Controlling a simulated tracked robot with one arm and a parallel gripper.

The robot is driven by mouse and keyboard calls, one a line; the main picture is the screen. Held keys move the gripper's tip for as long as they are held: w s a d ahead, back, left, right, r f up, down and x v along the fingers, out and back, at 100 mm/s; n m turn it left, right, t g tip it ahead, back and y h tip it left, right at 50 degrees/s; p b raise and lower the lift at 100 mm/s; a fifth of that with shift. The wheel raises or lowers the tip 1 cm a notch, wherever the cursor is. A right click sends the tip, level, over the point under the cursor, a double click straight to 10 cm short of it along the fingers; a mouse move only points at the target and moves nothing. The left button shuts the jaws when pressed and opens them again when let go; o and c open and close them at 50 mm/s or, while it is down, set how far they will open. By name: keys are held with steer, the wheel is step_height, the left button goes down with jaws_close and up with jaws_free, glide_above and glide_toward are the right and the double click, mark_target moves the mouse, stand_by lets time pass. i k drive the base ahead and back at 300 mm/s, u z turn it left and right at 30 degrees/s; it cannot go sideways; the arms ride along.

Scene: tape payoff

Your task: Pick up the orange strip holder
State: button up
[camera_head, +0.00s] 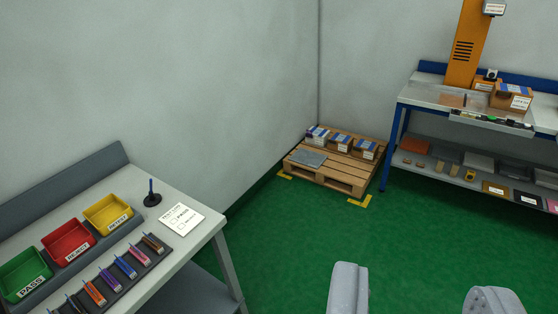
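The orange strip holder (95,293) stands in a dark rack (118,293) on the table at the lower left, in a row of similar holders. Beside it are a purple holder (110,279), a blue one (125,267), a pinkish one (140,256) and a brown one (153,243). Darker holders at the near end are cut off by the picture's bottom edge. My gripper (418,282) is at the bottom right, its two grey fingers wide apart with only green floor between them. It is far to the right of the rack and touches nothing.
A green bin (28,268), a red bin (68,236) and a yellow bin (108,209) stand behind the rack. A pen stand (152,199) and a paper card (178,217) lie near the table's far end. A pallet (340,172) and blue-framed bench (440,97) stand beyond clear green floor.

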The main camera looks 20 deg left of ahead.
mark_target(93, 291)
steer(key=u, duration=0.35)
steer(key=i, duration=0.65)
steer(key=u, duration=0.3)
steer(key=k, duration=0.85)
steer(key=u, duration=0.15)
steer(key=i, duration=0.85)
steer(key=z, duration=0.05)
